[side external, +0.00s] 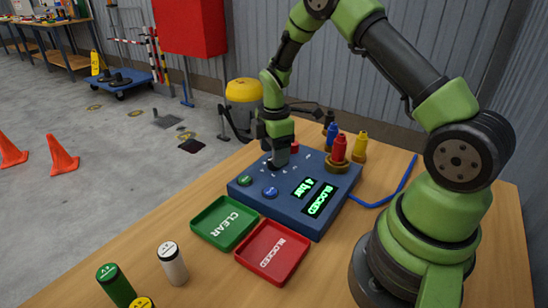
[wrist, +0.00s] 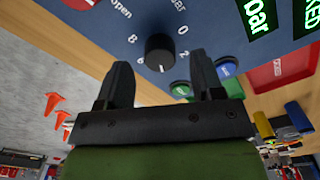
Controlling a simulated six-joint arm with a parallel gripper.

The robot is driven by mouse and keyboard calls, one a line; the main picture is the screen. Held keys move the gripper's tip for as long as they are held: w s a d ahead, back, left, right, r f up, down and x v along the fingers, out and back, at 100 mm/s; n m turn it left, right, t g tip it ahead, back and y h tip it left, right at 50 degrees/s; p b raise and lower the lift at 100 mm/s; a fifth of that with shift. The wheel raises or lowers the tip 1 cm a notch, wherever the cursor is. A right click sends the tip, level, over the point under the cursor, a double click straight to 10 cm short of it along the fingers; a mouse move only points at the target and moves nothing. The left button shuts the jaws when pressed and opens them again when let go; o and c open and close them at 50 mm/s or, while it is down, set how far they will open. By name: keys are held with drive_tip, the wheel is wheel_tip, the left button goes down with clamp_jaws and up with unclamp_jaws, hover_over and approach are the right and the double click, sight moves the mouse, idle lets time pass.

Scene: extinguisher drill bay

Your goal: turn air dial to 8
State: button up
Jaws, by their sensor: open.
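The air dial (wrist: 160,50) is a black round knob on a blue control box (side external: 245,188). In the wrist view its white mark points down toward the fingers, between the printed 6 and 2. The 8 (wrist: 132,40) is at the knob's left. A green display (side external: 304,188) reads "4 bar". My gripper (wrist: 160,64) is open, one finger to each side of the knob's near end; I cannot tell whether they touch it. In the side view my gripper (side external: 278,158) is low over the box and mostly hides the dial.
A second display (side external: 320,200) reads "BLOCKED". Green (side external: 244,181) and blue (side external: 270,192) buttons sit on the box. Red, blue and yellow fittings stand behind it. A green CLEAR tray (side external: 225,223) and a red BLOCKED tray (side external: 272,252) lie in front. Cylinders stand at the table's front left.

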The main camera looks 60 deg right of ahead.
drive_tip(key=shift+f, duration=1.15)
drive_tip(key=c, duration=0.9)
drive_tip(key=shift+m, duration=0.3)
